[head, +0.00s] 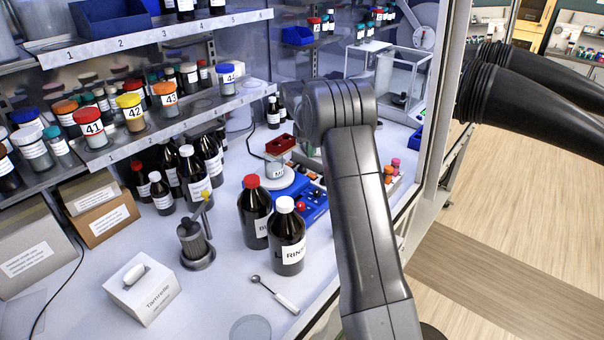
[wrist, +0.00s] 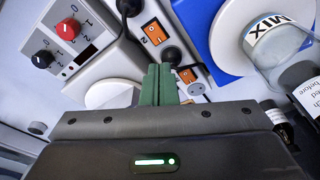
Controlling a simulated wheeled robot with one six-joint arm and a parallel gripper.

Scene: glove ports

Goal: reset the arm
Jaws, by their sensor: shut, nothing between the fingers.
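My arm (head: 355,190) reaches from the bottom of the head view up over the bench inside the glass-walled enclosure. Its wrist end is at the top, and my gripper is hidden there in the head view. In the wrist view my gripper (wrist: 158,85) shows as two green fingers pressed together, with nothing between them. The fingers are over a white device with a round pale plate (wrist: 112,94). I cannot tell whether they touch anything.
In the wrist view, a knob box (wrist: 62,40) is left and a MIX beaker (wrist: 275,45) on a blue-edged device is right. In the head view, brown bottles (head: 287,240) stand left of my arm, a glass-sided balance (head: 403,75) behind, black glove sleeves (head: 535,90) right.

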